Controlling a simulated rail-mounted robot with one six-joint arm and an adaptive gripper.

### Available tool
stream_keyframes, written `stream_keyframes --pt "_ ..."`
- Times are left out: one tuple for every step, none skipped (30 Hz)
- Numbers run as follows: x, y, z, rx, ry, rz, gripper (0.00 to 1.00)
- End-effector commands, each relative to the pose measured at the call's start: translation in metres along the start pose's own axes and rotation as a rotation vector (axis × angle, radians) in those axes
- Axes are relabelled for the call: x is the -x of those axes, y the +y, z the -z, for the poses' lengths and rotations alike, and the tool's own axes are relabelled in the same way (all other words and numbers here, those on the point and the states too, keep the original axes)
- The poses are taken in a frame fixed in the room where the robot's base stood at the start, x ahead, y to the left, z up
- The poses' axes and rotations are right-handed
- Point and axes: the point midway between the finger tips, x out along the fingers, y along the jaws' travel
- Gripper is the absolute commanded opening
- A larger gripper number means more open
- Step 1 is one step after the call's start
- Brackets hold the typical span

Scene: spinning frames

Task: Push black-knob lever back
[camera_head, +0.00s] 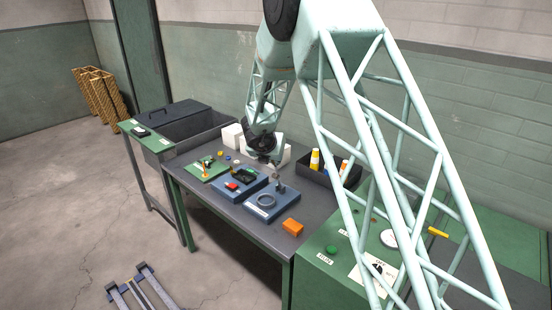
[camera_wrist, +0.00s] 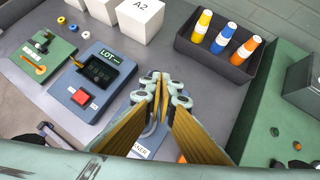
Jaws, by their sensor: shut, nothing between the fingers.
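A green board (camera_wrist: 28,66) lies at the left of the bench in the wrist view. A small black part (camera_wrist: 43,42) stands on it, perhaps the black-knob lever, beside an orange bar (camera_wrist: 34,64). The board also shows in the head view (camera_head: 189,173), where the lever is too small to make out. My gripper (camera_wrist: 160,78) is shut and empty, above the bench to the right of the green board. In the head view my gripper (camera_head: 277,177) is small and near the blue ring plate (camera_head: 262,213). The gripper hides part of that plate in the wrist view.
A blue panel (camera_wrist: 118,97) with a red button (camera_wrist: 81,97) lies between the green board and my gripper. White boxes (camera_wrist: 139,20) stand behind. A dark tray (camera_wrist: 190,50) holds coloured bottles. An orange block (camera_head: 292,227) lies near the front edge.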

Motion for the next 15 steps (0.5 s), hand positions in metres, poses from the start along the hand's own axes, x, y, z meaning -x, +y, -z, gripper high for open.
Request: stream_keyframes --pt "0.0015 -0.0002 -0.0029 -0.004 0.01 -0.003 0.0" --pt "0.001 -0.0001 -0.0031 -0.004 0.014 -0.005 0.0" --pt "0.0005 -0.0001 -0.0038 -0.006 0.02 -0.007 0.0" --pt "0.0001 -0.0001 -0.0041 -0.008 0.024 -0.009 0.0" --pt "-0.0002 0.0 -0.0044 -0.008 0.028 -0.01 0.0" --pt "-0.0005 0.0004 -0.0052 -0.009 0.033 -0.013 0.0" --pt "-0.0007 0.0006 -0.0057 -0.011 0.036 -0.015 0.0" --pt "-0.001 0.0007 -0.006 -0.012 0.039 -0.017 0.0" --pt "-0.0013 0.0008 -0.0067 -0.011 0.043 -0.018 0.0" --pt "-0.0014 0.0007 -0.0072 -0.013 0.046 -0.02 0.0" --pt "-0.0016 0.0007 -0.0077 -0.015 0.049 -0.021 0.0" --pt "-0.0019 0.0005 -0.0081 -0.015 0.053 -0.022 0.0" --pt "-0.0021 0.0004 -0.0085 -0.015 0.056 -0.023 0.0" --pt "-0.0023 0.0003 -0.0088 -0.017 0.059 -0.024 0.0" --pt "-0.0026 0.0003 -0.0091 -0.017 0.062 -0.026 0.0"
